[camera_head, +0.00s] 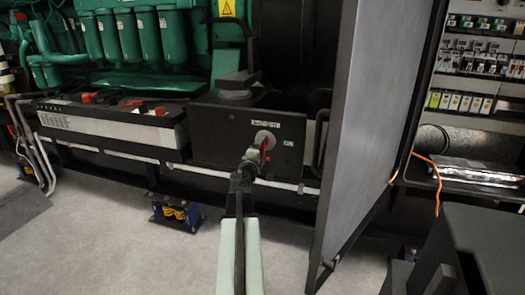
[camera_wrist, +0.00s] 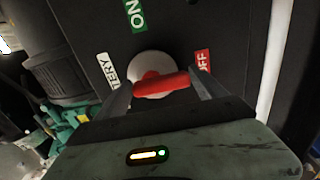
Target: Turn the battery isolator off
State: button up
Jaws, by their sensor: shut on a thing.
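The battery isolator has a red handle (camera_wrist: 162,84) on a pale round plate (camera_wrist: 148,66), set in a dark box (camera_head: 215,135). The plate also shows in the head view (camera_head: 264,138). In the wrist view the handle lies nearly level, its right end towards the red OFF label (camera_wrist: 203,62). The green ON label (camera_wrist: 136,15) is above the plate and a white BATTERY label (camera_wrist: 107,67) is at its left. My gripper (camera_wrist: 160,90) is shut on the handle, one finger at each end. In the head view my gripper covers part of the handle and OFF is hidden.
A grey open door (camera_head: 375,120) stands close at the right of my arm. A battery with red caps (camera_head: 110,115) is at the left of the box. A blue and yellow mount (camera_head: 175,212) stands on the floor below. The floor at front left is clear.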

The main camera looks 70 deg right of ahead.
jog(key=o, duration=1.3)
jog(key=shift+a, duration=0.1)
jog(key=a, duration=0.7)
jog(key=shift+s+a, duration=0.3)
jog(key=shift+w, duration=0.1)
